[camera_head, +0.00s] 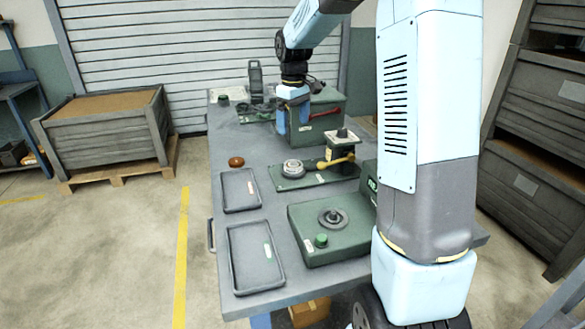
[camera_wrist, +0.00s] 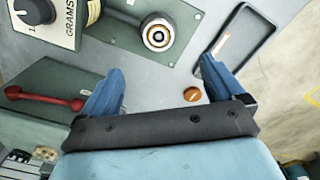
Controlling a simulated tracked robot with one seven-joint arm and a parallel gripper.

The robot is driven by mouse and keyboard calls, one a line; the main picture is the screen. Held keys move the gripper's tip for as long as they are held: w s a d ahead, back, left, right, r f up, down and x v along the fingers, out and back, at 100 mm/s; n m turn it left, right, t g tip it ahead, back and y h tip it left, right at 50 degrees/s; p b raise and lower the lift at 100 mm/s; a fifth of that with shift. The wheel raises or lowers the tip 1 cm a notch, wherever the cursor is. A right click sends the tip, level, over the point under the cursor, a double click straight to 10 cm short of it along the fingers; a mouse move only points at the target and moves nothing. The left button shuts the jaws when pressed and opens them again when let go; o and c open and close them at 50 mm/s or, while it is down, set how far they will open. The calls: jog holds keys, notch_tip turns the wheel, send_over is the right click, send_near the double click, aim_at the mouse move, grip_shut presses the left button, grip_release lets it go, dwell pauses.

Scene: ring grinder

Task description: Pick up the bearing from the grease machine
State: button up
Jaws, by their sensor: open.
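The grease machine (camera_head: 318,178) stands in the middle of the table, with a green base plate, a dial box and a yellow-ended handle. The bearing (camera_head: 293,168), a pale ring, sits on the left part of its plate. In the wrist view the bearing (camera_wrist: 158,36) is at top centre, with light and dark rings, next to the dial box marked GRAMS (camera_wrist: 45,22). My gripper (camera_head: 293,118) is open and empty, with its blue fingers pointing down behind the machine. In the wrist view the bearing lies beyond the fingertips of my gripper (camera_wrist: 163,82), apart from them.
A green machine with a red handle (camera_head: 326,112) stands right beside my gripper. An orange-brown round piece (camera_head: 236,162) lies on the table. Two shallow trays (camera_head: 228,208) (camera_head: 236,284) line the left edge. Another green machine (camera_head: 312,250) is in front.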

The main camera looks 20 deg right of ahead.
aim_at(293, 165)
jog(key=f, duration=1.4)
jog(key=shift+w+d+f, duration=0.1)
jog(key=shift+w+f, duration=0.3)
jog(key=c, duration=1.7)
jog(key=shift+o, duration=0.2)
